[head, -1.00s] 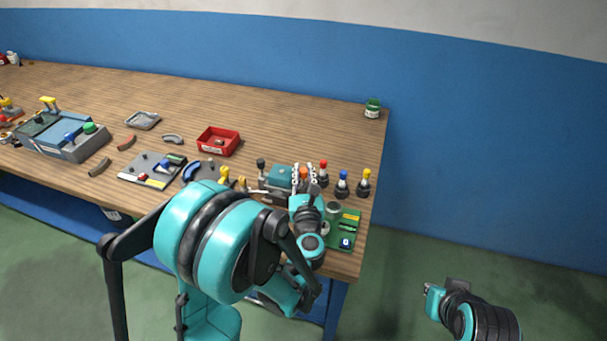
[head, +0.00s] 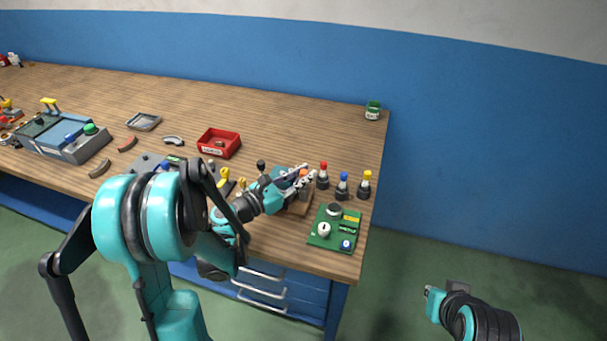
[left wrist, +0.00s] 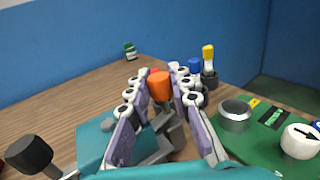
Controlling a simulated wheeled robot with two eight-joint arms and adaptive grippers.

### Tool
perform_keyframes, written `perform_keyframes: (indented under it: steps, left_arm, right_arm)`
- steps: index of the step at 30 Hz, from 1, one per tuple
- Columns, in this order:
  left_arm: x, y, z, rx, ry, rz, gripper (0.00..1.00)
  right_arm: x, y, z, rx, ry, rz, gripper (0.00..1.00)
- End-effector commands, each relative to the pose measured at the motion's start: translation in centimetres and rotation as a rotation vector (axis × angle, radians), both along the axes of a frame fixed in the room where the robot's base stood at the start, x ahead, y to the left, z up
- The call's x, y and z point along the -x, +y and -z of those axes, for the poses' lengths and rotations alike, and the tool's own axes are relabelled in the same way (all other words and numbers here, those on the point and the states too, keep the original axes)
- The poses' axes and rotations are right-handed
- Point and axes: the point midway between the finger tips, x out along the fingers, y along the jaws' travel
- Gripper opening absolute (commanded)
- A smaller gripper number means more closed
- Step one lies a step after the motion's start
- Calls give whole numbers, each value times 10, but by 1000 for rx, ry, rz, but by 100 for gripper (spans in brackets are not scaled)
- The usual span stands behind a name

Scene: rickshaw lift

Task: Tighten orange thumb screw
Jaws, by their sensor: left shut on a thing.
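The orange thumb screw (head: 303,173) is on the teal and grey fixture (left wrist: 95,147) near the right end of the workbench. In the left wrist view the screw's orange head (left wrist: 159,87) stands between the two finger pads. My left gripper (head: 307,174) comes in from the left and is shut on the screw; its fingers partly hide the screw and fixture. The screw's shaft is hidden. My right arm's end (head: 435,300) is at the lower right, off the bench; its fingers are not clear.
Red, blue and yellow-topped screwdriver-like pieces (head: 342,185) stand just right of the fixture. A green board (head: 320,240) lies in front of them. A black knob (left wrist: 30,155) is at the fixture's left. A red bin (head: 219,141) stands behind. The bench's back right is mostly clear.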

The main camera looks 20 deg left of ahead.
Motion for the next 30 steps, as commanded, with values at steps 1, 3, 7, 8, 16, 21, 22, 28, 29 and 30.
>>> perform_keyframes:
  steps: [1, 3, 7, 8, 16, 21, 22, 28, 29, 30]
  left_arm:
    - [-2, 3, 0, 0, 0, 29, 0]
    - [-2, 2, 0, 0, 0, 76, 0]
    - [-2, 1, 0, 0, 0, 145, 0]
    - [-2, 1, 0, 0, 0, 159, 0]
    - [-1, 0, 0, 0, 0, 229, 0]
    - [-1, 0, 0, 0, 0, 239, 0]
    - [-1, 0, 0, 0, 0, 240, 0]
    - [-1, -1, 0, 0, 0, 240, 0]
    - [-1, -1, 0, 0, 0, 240, 0]
    - [-1, -1, 0, 0, 0, 239, 0]
  right_arm:
    - [0, 0, 0, 0, 0, 0, 0]
    - [0, 0, 0, 0, 0, 0, 0]
    - [0, 0, 0, 0, 0, 0, 0]
    - [0, 0, 0, 0, 0, 0, 0]
    - [0, 0, 0, 0, 0, 0, 0]
    - [0, 0, 0, 0, 0, 0, 0]
    - [0, 0, 0, 0, 0, 0, 0]
    - [0, 0, 0, 0, 0, 0, 0]
    - [0, 0, 0, 0, 0, 0, 0]
    - [0, 0, 0, 0, 0, 0, 0]
